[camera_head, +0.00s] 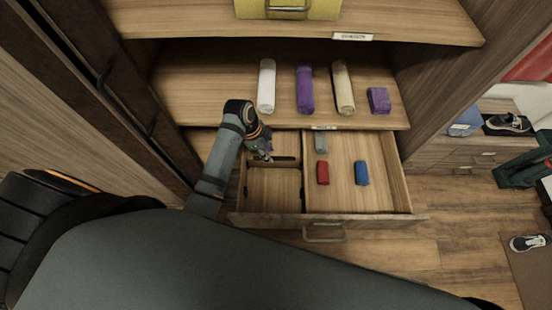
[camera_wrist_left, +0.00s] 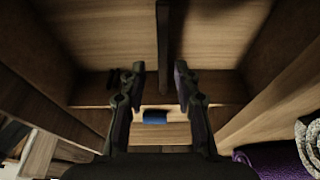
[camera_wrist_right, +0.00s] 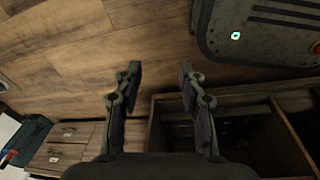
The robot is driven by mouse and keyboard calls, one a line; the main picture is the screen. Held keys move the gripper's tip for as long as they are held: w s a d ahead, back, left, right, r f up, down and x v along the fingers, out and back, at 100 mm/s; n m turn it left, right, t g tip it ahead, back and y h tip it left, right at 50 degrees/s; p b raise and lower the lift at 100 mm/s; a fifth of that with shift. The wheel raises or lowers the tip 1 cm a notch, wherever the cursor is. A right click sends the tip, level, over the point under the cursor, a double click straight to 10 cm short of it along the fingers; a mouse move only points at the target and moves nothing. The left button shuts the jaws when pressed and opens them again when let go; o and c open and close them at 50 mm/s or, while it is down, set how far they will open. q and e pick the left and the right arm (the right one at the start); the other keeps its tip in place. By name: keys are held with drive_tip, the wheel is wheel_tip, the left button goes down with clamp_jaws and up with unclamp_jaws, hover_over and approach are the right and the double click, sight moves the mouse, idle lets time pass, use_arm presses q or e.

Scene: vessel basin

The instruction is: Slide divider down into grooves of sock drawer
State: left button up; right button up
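The sock drawer (camera_head: 366,219) is pulled out below the shelf. A thin dark divider (camera_head: 286,164) stands across its left section; the left wrist view shows the divider edge-on (camera_wrist_left: 163,45). I cannot tell whether its ends sit fully in the grooves. My left gripper (camera_head: 264,156) is over the left section at the divider. In the left wrist view the left gripper (camera_wrist_left: 159,68) is open, with the divider between its fingertip lines and gaps on both sides. My right gripper (camera_wrist_right: 159,70) is open and empty, outside the head view.
Red (camera_head: 322,173), blue (camera_head: 362,173) and grey (camera_head: 321,142) rolls lie in the drawer's right section. Rolled towels (camera_head: 305,90) and a purple bundle (camera_head: 378,100) lie on the shelf above. A closed cabinet door (camera_head: 125,95) stands left.

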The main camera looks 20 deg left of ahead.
sight(280, 168)
use_arm(q)
drive_tip(key=x, duration=0.4)
drive_tip(key=shift+s+d+f, duration=0.1)
drive_tip(key=shift+f, duration=0.3)
drive_tip(key=shift+d+f, duration=0.15)
drive_tip(key=shift+f, duration=0.15)
drive_tip(key=x, duration=0.4)
drive_tip(key=shift+w+r, duration=0.1)
drive_tip(key=shift+w, duration=0.25)
drive_tip(key=shift+d+f, duration=0.15)
drive_tip(key=shift+f, duration=0.15)
clamp_jaws()
use_arm(e)
drive_tip(key=shift+s+a+r, duration=0.1)
drive_tip(key=shift+s+r, duration=0.05)
drive_tip(key=shift+s, duration=0.65)
